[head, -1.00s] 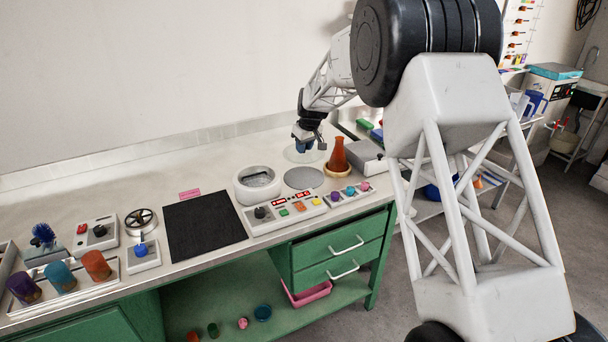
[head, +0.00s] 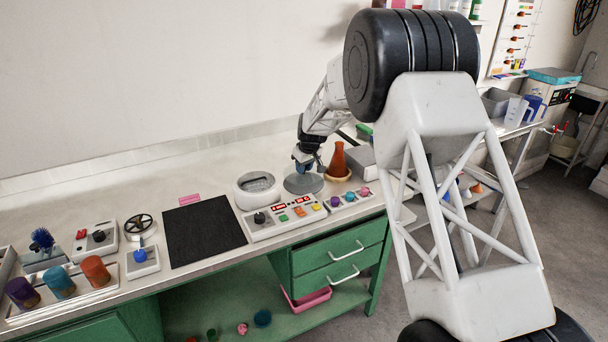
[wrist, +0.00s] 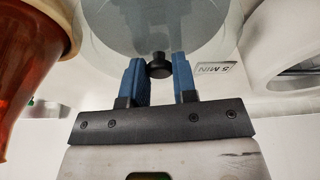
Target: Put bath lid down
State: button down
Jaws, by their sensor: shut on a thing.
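The bath lid is a clear round disc with a black knob. In the wrist view the lid (wrist: 105,40) lies beyond my gripper (wrist: 159,72), whose blue fingers are shut on the knob (wrist: 158,66). In the head view my gripper (head: 305,165) is over the grey round pad (head: 303,184), between the bath and the flask. The lid seems to overlap the pad there; I cannot tell whether it touches. The white round bath (head: 258,188) stands open just left of the pad; it also shows in the wrist view (wrist: 285,50).
An amber flask (head: 338,160) in a tan holder stands close right of the pad; it also shows in the wrist view (wrist: 25,60). A control panel (head: 284,215) and a strip of coloured knobs (head: 349,198) lie in front. The counter behind is clear.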

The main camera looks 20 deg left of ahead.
aim_at(309, 177)
jog(key=shift+f, duration=1.45)
jog(key=shift+f, duration=0.2)
jog(key=c, duration=0.9)
grip_release()
jog(key=shift+r, duration=0.2)
jog(key=v, duration=1.2)
